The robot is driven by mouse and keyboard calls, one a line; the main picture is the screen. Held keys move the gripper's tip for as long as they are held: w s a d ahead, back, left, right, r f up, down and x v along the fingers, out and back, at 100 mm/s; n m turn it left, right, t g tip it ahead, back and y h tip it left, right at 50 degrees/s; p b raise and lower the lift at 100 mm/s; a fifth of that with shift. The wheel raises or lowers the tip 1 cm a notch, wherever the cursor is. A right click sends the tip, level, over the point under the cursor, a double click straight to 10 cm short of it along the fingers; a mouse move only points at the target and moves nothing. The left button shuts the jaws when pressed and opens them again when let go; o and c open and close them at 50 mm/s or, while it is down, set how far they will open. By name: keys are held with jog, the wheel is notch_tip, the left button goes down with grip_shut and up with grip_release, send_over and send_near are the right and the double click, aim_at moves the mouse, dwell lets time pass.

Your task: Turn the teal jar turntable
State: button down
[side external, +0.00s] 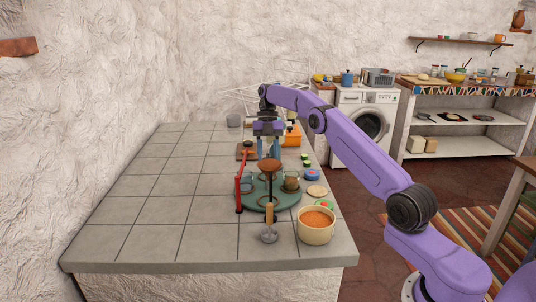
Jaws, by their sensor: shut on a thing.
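A cream pot of orange food (316,225) and a wooden-handled utensil (269,234) are in front. Small lids (312,173) line the right edge. An orange box (292,135) is behind. The counter's left is clear.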

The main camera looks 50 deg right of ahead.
jog(key=shift+r+n, duration=0.1)
jog(key=shift+n, duration=0.2)
dwell(0.4)
jog(key=c, duration=0.9)
grip_release()
jog(key=shift+c, duration=0.2)
